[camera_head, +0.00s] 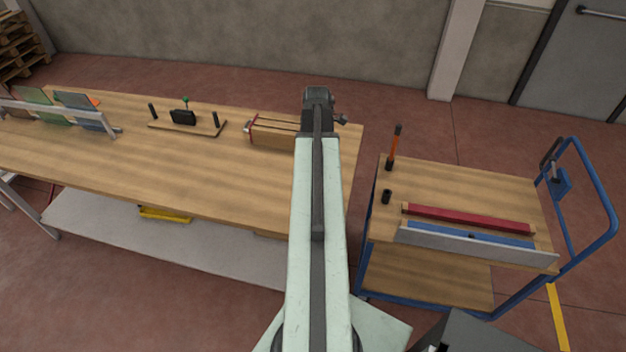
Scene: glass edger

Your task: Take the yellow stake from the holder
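No plainly yellow stake shows in a holder. An upright orange stick with a dark top (394,146) stands in a small black holder (390,165) at the back left corner of the cart. A second short black holder (386,197) stands in front of it and looks empty. My arm reaches forward up the middle of the picture, to the left of the cart. Its dark far joint shows over the right end of the long table. My gripper's fingers do not show; the arm hides what lies behind it.
The cart's wooden top (460,186) carries a red bar (468,219), a blue bar and a grey rail. Its blue handle (605,215) rises at right. The long wooden table (150,165) holds coloured panels, a dark fixture and a clamp frame. Floor shows between table and cart.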

